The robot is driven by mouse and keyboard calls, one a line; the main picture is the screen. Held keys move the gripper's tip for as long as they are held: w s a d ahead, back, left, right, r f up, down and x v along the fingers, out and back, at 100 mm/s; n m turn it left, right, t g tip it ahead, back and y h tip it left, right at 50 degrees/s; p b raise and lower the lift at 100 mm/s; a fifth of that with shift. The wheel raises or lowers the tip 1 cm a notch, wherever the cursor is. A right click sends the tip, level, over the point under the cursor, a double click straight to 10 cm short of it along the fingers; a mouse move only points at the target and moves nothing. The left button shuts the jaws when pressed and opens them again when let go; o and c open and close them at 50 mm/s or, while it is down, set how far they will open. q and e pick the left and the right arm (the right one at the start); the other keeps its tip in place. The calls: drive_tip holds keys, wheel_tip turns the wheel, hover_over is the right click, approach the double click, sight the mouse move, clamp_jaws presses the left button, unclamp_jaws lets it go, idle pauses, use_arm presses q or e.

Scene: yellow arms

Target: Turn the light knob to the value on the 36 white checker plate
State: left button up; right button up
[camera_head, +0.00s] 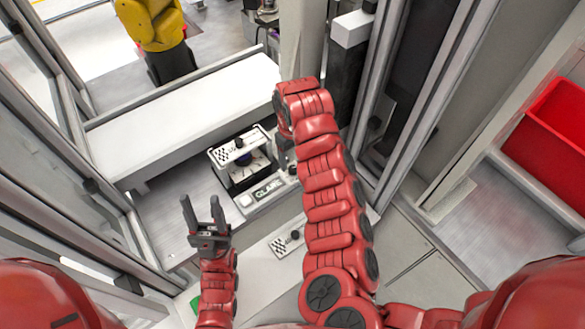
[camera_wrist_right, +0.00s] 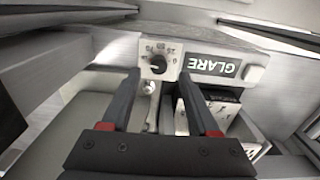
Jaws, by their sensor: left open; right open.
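My left gripper (camera_head: 203,203) is open and empty, away from the panel. A white plate with a checker pattern (camera_head: 281,247) lies on the front surface, and another checkered plate (camera_head: 226,154) sits on the box top. The values on them are too small to read.
An open box (camera_head: 245,178) stands behind the GLARE panel (camera_head: 268,189). A white ledge (camera_head: 185,115) runs behind it. Metal frame posts close in both sides. A red bin (camera_head: 550,135) is at the far right, and a yellow robot arm (camera_head: 150,25) stands at the back.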

sight(293, 168)
drive_tip(key=shift+f+p, duration=0.45)
drive_tip(key=shift+f, duration=1.5)
drive_tip(key=shift+w, duration=0.1)
clamp_jaws()
